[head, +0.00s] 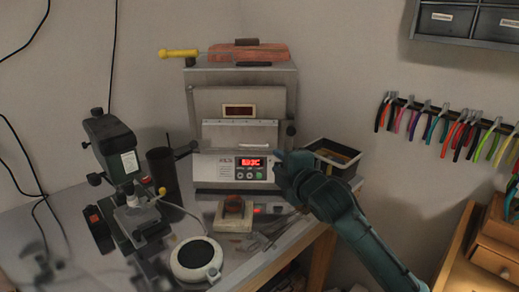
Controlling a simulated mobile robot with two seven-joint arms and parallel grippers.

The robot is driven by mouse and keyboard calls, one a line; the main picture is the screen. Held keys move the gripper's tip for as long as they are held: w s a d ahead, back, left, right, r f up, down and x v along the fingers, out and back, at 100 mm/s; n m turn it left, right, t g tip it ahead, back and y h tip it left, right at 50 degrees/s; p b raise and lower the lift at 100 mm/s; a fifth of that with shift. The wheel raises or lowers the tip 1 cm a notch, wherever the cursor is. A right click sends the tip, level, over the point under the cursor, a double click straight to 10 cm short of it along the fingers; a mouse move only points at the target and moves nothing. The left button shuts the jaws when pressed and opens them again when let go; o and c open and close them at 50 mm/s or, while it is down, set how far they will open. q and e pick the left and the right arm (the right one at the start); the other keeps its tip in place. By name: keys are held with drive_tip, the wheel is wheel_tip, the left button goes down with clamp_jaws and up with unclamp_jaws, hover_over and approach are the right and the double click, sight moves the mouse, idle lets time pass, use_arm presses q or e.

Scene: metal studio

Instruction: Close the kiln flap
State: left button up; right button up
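The kiln (285,76) is a grey metal box on the bench against the back wall. Its front has a panel with a small framed window. Below the window, a pale metal flap (240,134) spans the front, just above the control panel with lit red digits. The flap seems to lean outward, but its exact angle is hard to tell. My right gripper (279,160) is at the right end of the control panel, below and right of the flap. Its fingers are small and dark, so their opening and any contact are unclear. My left gripper is not in view.
A small block (233,213) sits before the kiln. A black bin (333,157) is right of it, behind my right arm. Pliers hang on the right wall.

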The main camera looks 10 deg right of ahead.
approach(257, 146)
drive_tip(key=w, duration=0.2)
use_arm(q)
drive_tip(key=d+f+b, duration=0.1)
drive_tip(key=b, duration=0.2)
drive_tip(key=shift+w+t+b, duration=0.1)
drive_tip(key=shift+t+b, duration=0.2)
use_arm(e)
drive_tip(key=x, duration=0.6)
drive_tip(key=shift+a+f, duration=0.25)
drive_tip(key=c, duration=0.6)
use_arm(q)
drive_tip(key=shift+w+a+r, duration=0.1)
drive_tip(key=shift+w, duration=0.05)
use_arm(e)
clamp_jaws()
